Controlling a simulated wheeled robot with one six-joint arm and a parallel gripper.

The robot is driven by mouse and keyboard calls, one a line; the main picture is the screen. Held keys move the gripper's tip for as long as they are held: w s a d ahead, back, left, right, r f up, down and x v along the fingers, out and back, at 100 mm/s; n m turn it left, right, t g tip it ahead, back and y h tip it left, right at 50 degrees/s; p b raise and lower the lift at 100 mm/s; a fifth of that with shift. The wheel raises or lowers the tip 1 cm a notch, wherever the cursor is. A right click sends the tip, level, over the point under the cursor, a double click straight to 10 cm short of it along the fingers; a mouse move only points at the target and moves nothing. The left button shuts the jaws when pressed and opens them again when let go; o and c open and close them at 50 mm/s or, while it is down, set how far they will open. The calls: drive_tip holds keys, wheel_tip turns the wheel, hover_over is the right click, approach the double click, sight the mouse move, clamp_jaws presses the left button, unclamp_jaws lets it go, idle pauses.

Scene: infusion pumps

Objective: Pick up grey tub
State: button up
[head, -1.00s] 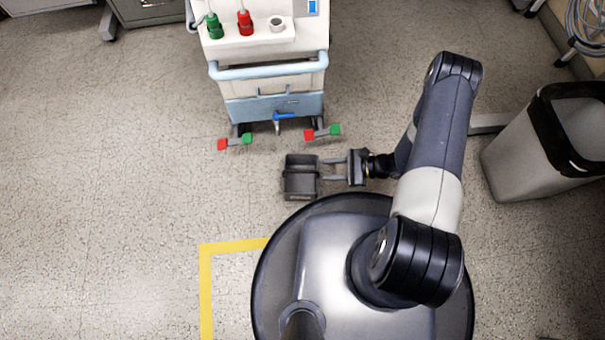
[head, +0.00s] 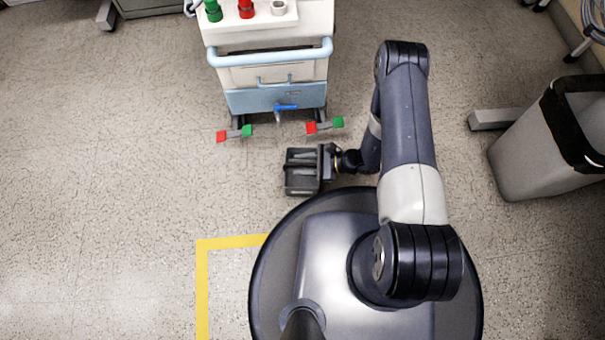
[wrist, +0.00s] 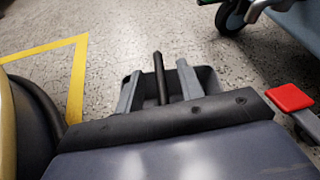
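The grey tub (head: 303,187) sits on the floor between the cart and my round base. It also shows in the wrist view (wrist: 208,80), with a dark bar (wrist: 160,78) across its middle. My gripper (head: 303,160) reaches in from the right, with its fingers over the tub. In the wrist view my gripper (wrist: 160,70) is open, one finger on each side of the dark bar, with visible gaps. The palm hides the near part of the tub. Contact with the tub is not visible.
A white and blue cart (head: 270,75) with red and green foot pedals (head: 325,125) stands just beyond the tub. A grey bin (head: 540,145) is at the right. Yellow floor tape (head: 203,285) lies at left. The floor left of the tub is clear.

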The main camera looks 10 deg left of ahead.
drive_tip(key=shift+a, duration=0.15)
drive_tip(key=shift+c, duration=0.5)
clamp_jaws()
